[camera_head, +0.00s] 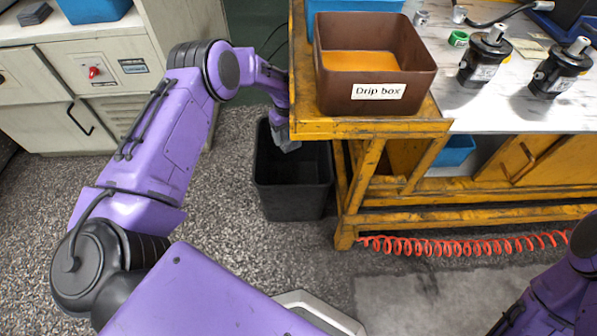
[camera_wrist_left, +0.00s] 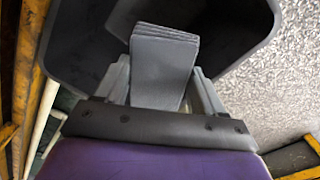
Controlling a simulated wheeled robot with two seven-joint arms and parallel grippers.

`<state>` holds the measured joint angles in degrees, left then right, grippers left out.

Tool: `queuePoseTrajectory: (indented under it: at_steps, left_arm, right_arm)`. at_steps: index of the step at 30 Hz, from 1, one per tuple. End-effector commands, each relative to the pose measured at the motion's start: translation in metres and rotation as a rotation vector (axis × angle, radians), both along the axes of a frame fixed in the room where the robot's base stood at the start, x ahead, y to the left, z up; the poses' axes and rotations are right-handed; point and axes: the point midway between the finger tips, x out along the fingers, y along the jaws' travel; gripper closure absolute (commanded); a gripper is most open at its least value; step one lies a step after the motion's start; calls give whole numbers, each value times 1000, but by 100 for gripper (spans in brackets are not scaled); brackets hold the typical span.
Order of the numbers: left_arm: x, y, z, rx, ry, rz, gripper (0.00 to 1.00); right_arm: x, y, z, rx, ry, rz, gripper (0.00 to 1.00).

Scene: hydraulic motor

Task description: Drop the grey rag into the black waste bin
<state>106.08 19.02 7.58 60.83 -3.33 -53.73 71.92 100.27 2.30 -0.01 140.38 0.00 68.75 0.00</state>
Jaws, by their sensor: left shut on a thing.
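The black waste bin (camera_head: 292,188) stands on the floor beside the left end of the yellow workbench. My left gripper (camera_head: 286,143) is over the mouth of the bin, partly hidden behind the bench corner. In the left wrist view, my left gripper (camera_wrist_left: 163,95) is shut on the grey rag (camera_wrist_left: 162,65), a folded stack of layers. The rag points toward the inside of the bin (camera_wrist_left: 85,45). In the head view the rag is hard to tell from the gripper. My right arm shows at the lower right, but its gripper is out of view.
A brown drip box (camera_head: 375,91) sits on the corner of the yellow workbench (camera_head: 330,127), close to my left wrist. Two motors (camera_head: 484,58) stand on the bench top. A red coiled hose (camera_head: 460,244) runs low along the bench. The floor left of the bin is clear.

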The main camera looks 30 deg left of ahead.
Motion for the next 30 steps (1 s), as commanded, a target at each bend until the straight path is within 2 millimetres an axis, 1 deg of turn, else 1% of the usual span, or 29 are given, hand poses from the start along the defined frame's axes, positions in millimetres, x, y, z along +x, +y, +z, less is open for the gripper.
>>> queuePoseTrajectory:
  at_steps: [9,12,15,21,22,24,30]
  left_arm:
    - [1,-2,-45,-1,0,-2,59]
    - [1,-1,-55,0,-1,-2,59]
    - [1,-1,-57,-1,-2,-1,59]
    - [1,-1,-55,0,-1,-1,59]
    - [1,-1,-55,0,-1,-1,21]
    - [1,-1,-55,0,-1,-1,1]
    - [0,-1,-56,0,-1,-1,1]
  right_arm:
    - [0,0,-43,0,0,0,100]
    - [0,0,-52,0,0,0,100]
    - [0,0,-54,0,0,0,100]
    - [0,0,-52,0,0,0,100]
    - [0,0,-52,0,0,0,100]
    - [0,0,-52,0,0,0,100]
    - [0,0,-52,0,0,0,100]
